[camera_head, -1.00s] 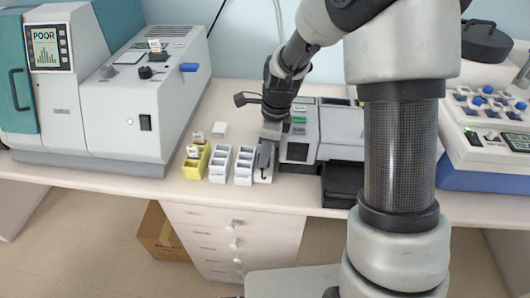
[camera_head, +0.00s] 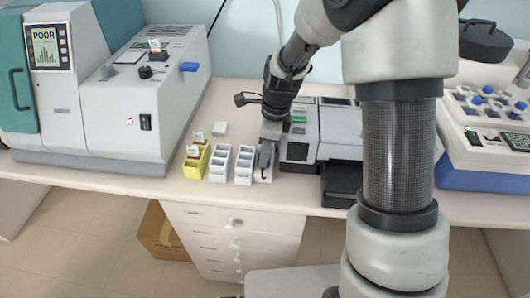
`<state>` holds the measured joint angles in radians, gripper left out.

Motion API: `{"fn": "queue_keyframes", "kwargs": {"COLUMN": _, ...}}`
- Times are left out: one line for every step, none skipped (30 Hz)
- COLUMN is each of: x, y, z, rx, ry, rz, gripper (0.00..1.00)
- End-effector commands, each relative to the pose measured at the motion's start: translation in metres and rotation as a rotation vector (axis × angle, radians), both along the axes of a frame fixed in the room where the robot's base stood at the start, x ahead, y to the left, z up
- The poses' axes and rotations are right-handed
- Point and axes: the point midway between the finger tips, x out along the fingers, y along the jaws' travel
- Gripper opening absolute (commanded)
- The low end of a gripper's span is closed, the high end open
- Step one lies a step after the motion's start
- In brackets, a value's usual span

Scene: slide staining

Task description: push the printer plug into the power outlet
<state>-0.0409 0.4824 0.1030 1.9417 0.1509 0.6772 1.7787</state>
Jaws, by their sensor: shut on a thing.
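My gripper (camera_head: 267,155) points down at the bench front, just left of the grey printer-like device (camera_head: 298,150). It is shut on a small dark-grey piece, which I take to be the printer plug (camera_head: 264,158). Directly below it is a narrow white block (camera_head: 262,178) near the bench's front edge, perhaps the power outlet. The gripper and plug hide most of this block. I cannot tell whether the plug's prongs are in it or just above it.
Two white slotted racks (camera_head: 243,167) and a yellow one (camera_head: 196,162) stand close to the left. A small white block (camera_head: 220,129) lies behind them. A black tray (camera_head: 341,183) juts out on the right. A large grey machine (camera_head: 140,105) stands at the left.

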Motion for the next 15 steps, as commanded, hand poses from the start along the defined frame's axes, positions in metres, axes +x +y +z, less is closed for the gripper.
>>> {"fn": "queue_keyframes", "kwargs": {"x": -0.0001, "y": 0.0001, "z": -0.0016, "rx": 0.000, "ry": 0.000, "rz": 0.000, "gripper": 0.11}}
{"fn": "queue_keyframes", "kwargs": {"x": -0.0001, "y": 0.0001, "z": -0.0022, "rx": 0.000, "ry": 0.000, "rz": 0.000, "gripper": 0.11}}
{"fn": "queue_keyframes", "kwargs": {"x": -0.0001, "y": 0.0001, "z": -0.0030, "rx": 0.000, "ry": 0.000, "rz": 0.000, "gripper": 0.11}}
{"fn": "queue_keyframes", "kwargs": {"x": -0.0001, "y": 0.0001, "z": -0.0037, "rx": 0.000, "ry": 0.000, "rz": 0.000, "gripper": 0.11}}
{"fn": "queue_keyframes", "kwargs": {"x": -0.0001, "y": 0.0002, "z": -0.0043, "rx": 0.000, "ry": 0.000, "rz": 0.000, "gripper": 0.11}}
{"fn": "queue_keyframes", "kwargs": {"x": -0.0001, "y": 0.0001, "z": -0.0051, "rx": 0.000, "ry": 0.000, "rz": 0.000, "gripper": 0.11}}
{"fn": "queue_keyframes", "kwargs": {"x": -0.0001, "y": 0.0002, "z": -0.0057, "rx": 0.000, "ry": 0.000, "rz": 0.000, "gripper": 0.11}}
{"fn": "queue_keyframes", "kwargs": {"x": -0.0001, "y": 0.0002, "z": -0.0063, "rx": 0.000, "ry": 0.000, "rz": 0.000, "gripper": 0.11}}
{"fn": "queue_keyframes", "kwargs": {"x": -0.0001, "y": 0.0001, "z": -0.0072, "rx": 0.000, "ry": 0.000, "rz": 0.000, "gripper": 0.11}}
{"fn": "queue_keyframes", "kwargs": {"x": -0.0001, "y": 0.0002, "z": -0.0078, "rx": 0.000, "ry": 0.000, "rz": 0.000, "gripper": 0.11}}
{"fn": "queue_keyframes", "kwargs": {"x": -0.0001, "y": 0.0002, "z": -0.0084, "rx": 0.000, "ry": 0.000, "rz": 0.000, "gripper": 0.11}}
{"fn": "queue_keyframes", "kwargs": {"x": -0.0001, "y": 0.0002, "z": -0.0092, "rx": 0.000, "ry": 0.000, "rz": 0.000, "gripper": 0.11}}
{"fn": "queue_keyframes", "kwargs": {"x": -0.0001, "y": 0.0002, "z": -0.0098, "rx": 0.000, "ry": 0.000, "rz": 0.000, "gripper": 0.11}}
{"fn": "queue_keyframes", "kwargs": {"x": -0.0001, "y": 0.0002, "z": -0.0104, "rx": 0.000, "ry": 0.000, "rz": 0.000, "gripper": 0.11}}
{"fn": "queue_keyframes", "kwargs": {"x": -0.0001, "y": 0.0002, "z": -0.0112, "rx": 0.000, "ry": 0.000, "rz": 0.000, "gripper": 0.11}}
